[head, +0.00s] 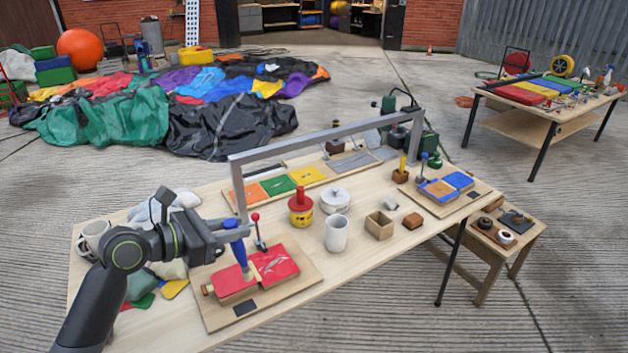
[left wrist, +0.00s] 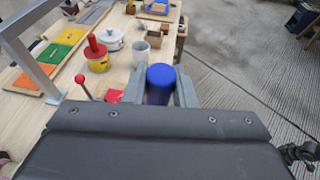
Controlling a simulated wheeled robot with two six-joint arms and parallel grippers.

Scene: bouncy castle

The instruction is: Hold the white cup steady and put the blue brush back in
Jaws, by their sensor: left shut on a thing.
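The white cup (head: 337,232) stands upright on the table, to the right of my left gripper. It also shows in the left wrist view (left wrist: 140,52), beyond the fingers. My left gripper (head: 237,232) is shut on the blue brush (head: 239,250), which it holds upright over the red patches on a wooden board. In the left wrist view the brush's round blue end (left wrist: 161,76) sits between the two grey fingers. The brush's lower end is close to the red patch; I cannot tell whether it touches. My right gripper is not in view.
A red-topped yellow pot (head: 300,208) and a lidded white pot (head: 335,200) stand behind the cup. A red-knobbed lever (head: 259,234) rises beside the brush. A grey metal frame (head: 320,137) spans the table. A wooden box (head: 379,225) stands right of the cup.

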